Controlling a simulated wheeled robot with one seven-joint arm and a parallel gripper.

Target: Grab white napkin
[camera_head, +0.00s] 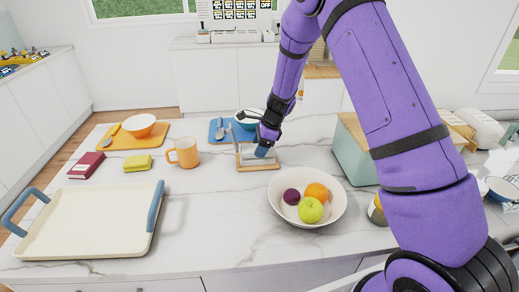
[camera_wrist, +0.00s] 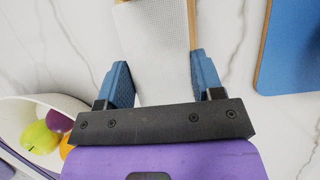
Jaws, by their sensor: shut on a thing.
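The white napkin (camera_wrist: 157,45) stands in a wooden napkin holder (camera_head: 259,167) on the marble island. In the wrist view it lies between my two blue finger pads, with the holder's wooden edge (camera_wrist: 191,20) along its right side. My gripper (camera_wrist: 160,78) is shut on the napkin. In the head view my gripper (camera_head: 264,146) reaches down into the holder from above, and its fingers hide part of the napkin.
A fruit bowl (camera_head: 307,218) stands in front and right of the holder. An orange mug (camera_head: 185,153) stands to its left, and a blue board (camera_head: 217,138) with a spoon and bowl lies behind it. A tray (camera_head: 95,222) and a green-grey box (camera_head: 350,150) are farther out.

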